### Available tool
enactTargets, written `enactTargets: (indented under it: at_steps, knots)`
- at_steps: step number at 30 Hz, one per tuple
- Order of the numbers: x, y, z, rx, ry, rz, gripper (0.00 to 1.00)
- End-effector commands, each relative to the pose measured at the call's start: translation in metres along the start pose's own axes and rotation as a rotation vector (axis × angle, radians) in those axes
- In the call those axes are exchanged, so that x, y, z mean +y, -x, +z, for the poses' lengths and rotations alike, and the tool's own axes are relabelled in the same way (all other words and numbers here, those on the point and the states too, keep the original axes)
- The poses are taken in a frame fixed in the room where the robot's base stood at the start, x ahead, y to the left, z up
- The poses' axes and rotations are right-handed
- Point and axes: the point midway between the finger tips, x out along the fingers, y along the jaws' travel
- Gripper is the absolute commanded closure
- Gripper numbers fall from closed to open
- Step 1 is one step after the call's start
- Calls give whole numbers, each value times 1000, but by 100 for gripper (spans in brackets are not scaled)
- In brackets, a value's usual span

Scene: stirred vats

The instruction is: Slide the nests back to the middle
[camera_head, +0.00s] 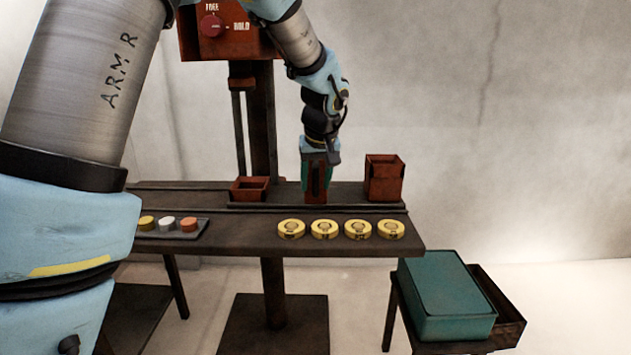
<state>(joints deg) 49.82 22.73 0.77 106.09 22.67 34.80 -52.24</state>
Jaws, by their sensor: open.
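Two dark red open-topped boxes, which I take for the nests, stand apart on the dark rail strip (345,203) along the back of the table.
Several yellow round pieces (325,229) line the table's front right. A tray (176,230) at left holds a yellow, a white and an orange puck. A red box with a FREE/HOLD knob (211,26) is on the column. A teal bin (445,297) stands lower right.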

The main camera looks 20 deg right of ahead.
Motion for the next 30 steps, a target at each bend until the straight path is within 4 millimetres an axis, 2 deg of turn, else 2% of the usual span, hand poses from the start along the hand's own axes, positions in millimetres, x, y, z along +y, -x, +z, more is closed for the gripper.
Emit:
enactTargets:
  at_steps: [9,23,30]
  knots:
    - [0,-3,0,0,0,0,49]
    - [0,-2,0,0,0,0,100]
    - [0,-2,0,0,0,0,100]
